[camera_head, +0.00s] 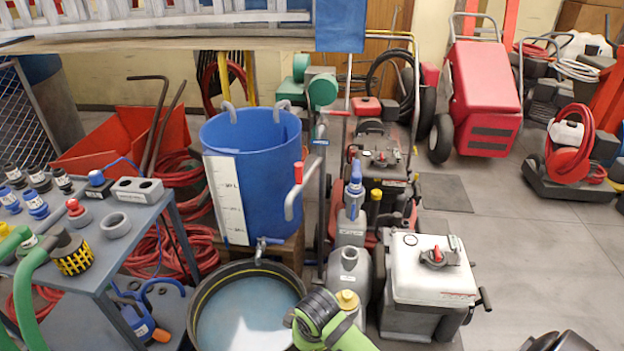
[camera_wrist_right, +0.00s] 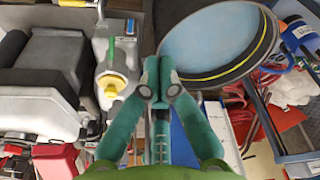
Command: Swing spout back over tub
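A blue tank (camera_head: 250,170) with a white scale strip stands upright behind a round black tub (camera_head: 196,330). A small tap with a short spout (camera_head: 260,252) sits low on the tank's front and points down at the tub's back rim. The tub has a yellow line and pale blue inside; it also shows in the right wrist view (camera_wrist_right: 264,50). My right gripper (camera_wrist_right: 158,78) has its teal fingertips together, with nothing visible between them, beside the tub. In the wrist view its fingers hide the tap area.
A grey jug with a yellow cap (camera_head: 347,299) and a white-topped machine (camera_head: 430,270) stand right of the tub. Open floor (camera_head: 530,260) lies further right.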

